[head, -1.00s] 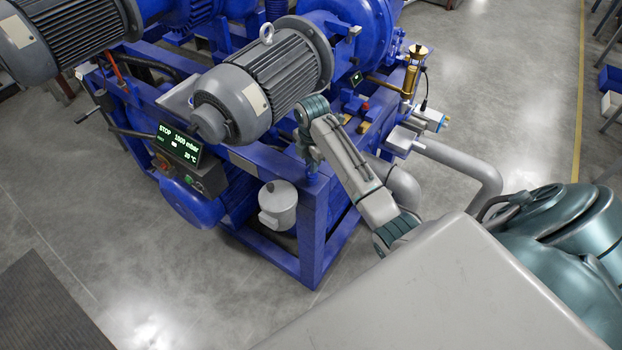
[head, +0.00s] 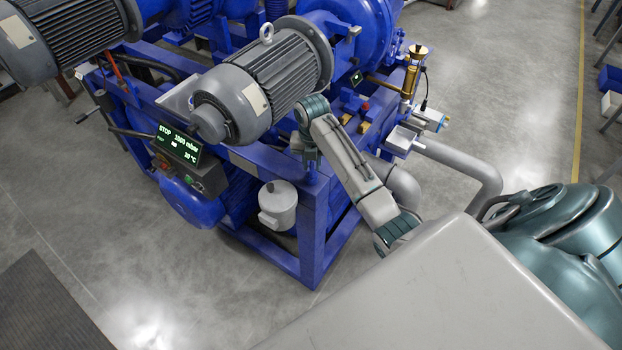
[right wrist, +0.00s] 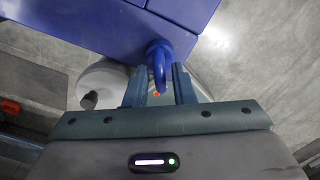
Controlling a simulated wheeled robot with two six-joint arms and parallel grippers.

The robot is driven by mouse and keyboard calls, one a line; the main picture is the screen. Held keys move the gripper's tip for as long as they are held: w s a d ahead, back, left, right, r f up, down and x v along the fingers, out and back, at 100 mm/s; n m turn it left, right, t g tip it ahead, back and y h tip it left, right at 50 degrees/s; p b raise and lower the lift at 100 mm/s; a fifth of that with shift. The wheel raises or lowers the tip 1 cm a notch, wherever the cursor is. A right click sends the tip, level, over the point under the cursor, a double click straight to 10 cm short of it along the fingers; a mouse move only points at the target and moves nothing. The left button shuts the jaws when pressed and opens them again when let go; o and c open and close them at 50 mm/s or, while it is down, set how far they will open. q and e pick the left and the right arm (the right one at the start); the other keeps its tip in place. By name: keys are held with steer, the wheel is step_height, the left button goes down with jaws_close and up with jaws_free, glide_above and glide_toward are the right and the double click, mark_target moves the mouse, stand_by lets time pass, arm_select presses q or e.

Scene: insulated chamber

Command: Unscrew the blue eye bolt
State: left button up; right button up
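The blue eye bolt (right wrist: 158,62) shows in the right wrist view, with its ring seen nearly edge-on, at the edge of a blue frame beam (right wrist: 95,25). My right gripper (right wrist: 159,82) is open, with one finger on each side of the ring's near end. Gaps show between ring and fingers; I cannot tell whether either touches. In the head view my right gripper (head: 310,160) is small and dark at the blue frame's top corner, below the grey motor. My left gripper is not in view.
A large grey motor (head: 262,88) with a metal lifting eye stands close beside my right wrist. Brass fittings (head: 410,78) and grey pipes (head: 465,160) lie to the right. A light-grey canister (head: 278,205) and display (head: 180,143) are at left. Floor in front is clear.

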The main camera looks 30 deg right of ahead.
mark_target(312, 163)
steer(key=shift+r, duration=2.5)
